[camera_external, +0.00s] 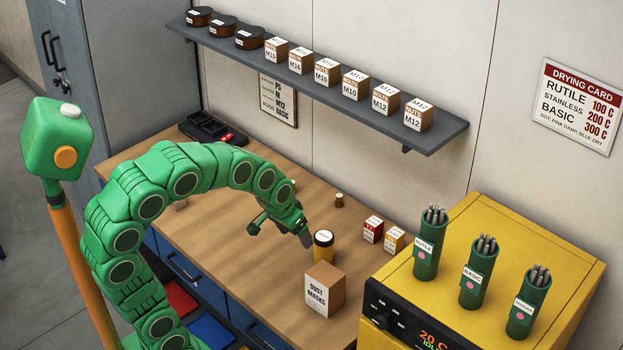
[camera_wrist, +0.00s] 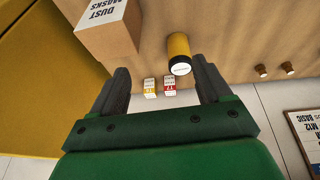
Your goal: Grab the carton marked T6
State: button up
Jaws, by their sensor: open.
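Two small cartons stand at the back right of the bench: a red and white carton (camera_external: 373,229) and, just right of it, a yellow and white carton (camera_external: 395,239). In the wrist view the yellow carton (camera_wrist: 150,87) and the red carton (camera_wrist: 169,85) appear beyond and between my fingers. Their print is too small to read surely, so I cannot tell which is T6. My gripper (camera_external: 281,232) is open and empty above the bench, left of both cartons and apart from them. It also shows in the wrist view (camera_wrist: 164,84).
A yellow can with a black lid (camera_external: 323,245) stands between my gripper and the cartons. The dust masks box (camera_external: 325,289) is nearer the front. A yellow oven (camera_external: 480,260) bearing rod holders bounds the right. A shelf (camera_external: 330,88) hangs above.

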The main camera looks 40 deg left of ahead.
jog(key=w+d+t, duration=0.2)
jog(key=w, duration=0.6)
jog(key=w+d+t, duration=0.2)
jog(key=w, duration=0.6)
jog(key=r+t+y, duration=0.1)
jog(key=t, duration=0.4)
send_over(395, 233)
jog(key=s, duration=0.3)
notch_tip(395, 233, down, 16)
jog(key=shift+w+r, duration=0.1)
jog(key=shift+r, duration=0.15)
jog(key=shift+f+t, duration=0.3)
jog(key=shift+f, duration=0.15)
jog(key=shift+x, duration=2.55)
jog(key=c, duration=1.1)
jog(key=shift+r, duration=0.1)
